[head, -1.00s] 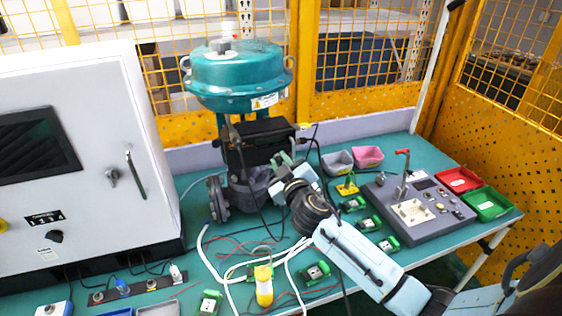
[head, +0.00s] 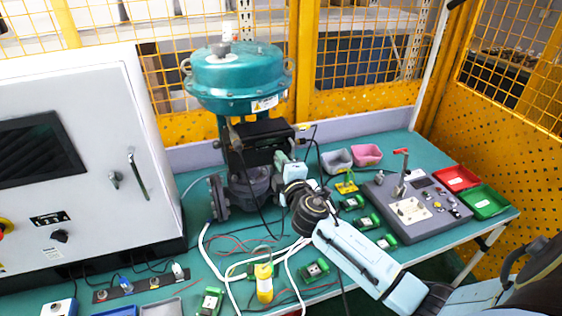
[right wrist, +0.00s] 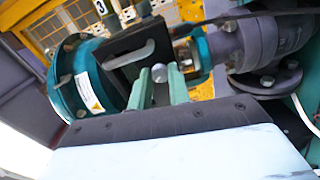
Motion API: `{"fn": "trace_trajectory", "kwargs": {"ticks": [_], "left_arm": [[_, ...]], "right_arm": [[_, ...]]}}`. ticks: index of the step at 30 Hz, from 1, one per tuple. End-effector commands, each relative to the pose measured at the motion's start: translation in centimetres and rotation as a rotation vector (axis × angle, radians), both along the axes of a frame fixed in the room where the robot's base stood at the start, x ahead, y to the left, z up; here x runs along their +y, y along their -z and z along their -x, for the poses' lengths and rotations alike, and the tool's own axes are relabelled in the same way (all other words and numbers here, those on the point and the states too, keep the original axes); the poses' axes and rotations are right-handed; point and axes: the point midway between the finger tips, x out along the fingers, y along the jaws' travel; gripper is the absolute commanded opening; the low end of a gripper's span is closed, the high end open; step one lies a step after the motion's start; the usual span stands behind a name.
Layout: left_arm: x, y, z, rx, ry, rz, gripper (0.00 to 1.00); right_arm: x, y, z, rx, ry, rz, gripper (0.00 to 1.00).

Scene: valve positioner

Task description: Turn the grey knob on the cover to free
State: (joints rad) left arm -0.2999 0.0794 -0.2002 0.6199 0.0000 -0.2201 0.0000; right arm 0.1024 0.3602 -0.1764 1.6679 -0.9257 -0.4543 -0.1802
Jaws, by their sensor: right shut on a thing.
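The valve positioner (head: 262,133) is a black box on the yoke under the teal actuator (head: 238,78) in the head view. Its dark cover (right wrist: 118,48), with a pale curved strip, fills the upper middle of the right wrist view. The small round grey knob (right wrist: 159,73) shows there between the fingertips. My right gripper (head: 281,160) is at the lower front of the positioner. In the right wrist view its two green fingers (right wrist: 158,82) are shut on the knob, one on each side. In the head view the knob is hidden. My left gripper is not in view.
A white cabinet (head: 88,150) stands at the left. A grey control panel (head: 412,212) and red (head: 456,178) and green (head: 484,203) trays are at the right.

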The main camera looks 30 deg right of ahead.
Motion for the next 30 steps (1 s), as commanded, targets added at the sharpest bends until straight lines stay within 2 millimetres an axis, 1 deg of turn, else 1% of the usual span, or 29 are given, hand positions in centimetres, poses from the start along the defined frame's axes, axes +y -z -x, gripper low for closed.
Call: {"fn": "trace_trajectory", "kwargs": {"ticks": [9,25,26,27,30], "left_arm": [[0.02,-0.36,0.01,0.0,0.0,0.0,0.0],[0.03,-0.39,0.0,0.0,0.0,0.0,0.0],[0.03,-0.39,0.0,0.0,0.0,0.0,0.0],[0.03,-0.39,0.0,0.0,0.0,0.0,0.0],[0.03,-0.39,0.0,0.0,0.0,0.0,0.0]], "right_arm": [[0.04,-0.06,-0.01,0.026,-0.001,0.112,0.0],[0.04,-0.02,-0.01,0.031,-0.001,0.132,0.0],[0.04,-0.02,-0.01,0.031,-0.001,0.132,0.21],[0.03,-0.02,-0.01,0.03,-0.001,0.132,0.27],[0.03,-0.01,-0.01,0.031,-0.001,0.131,0.28]]}}
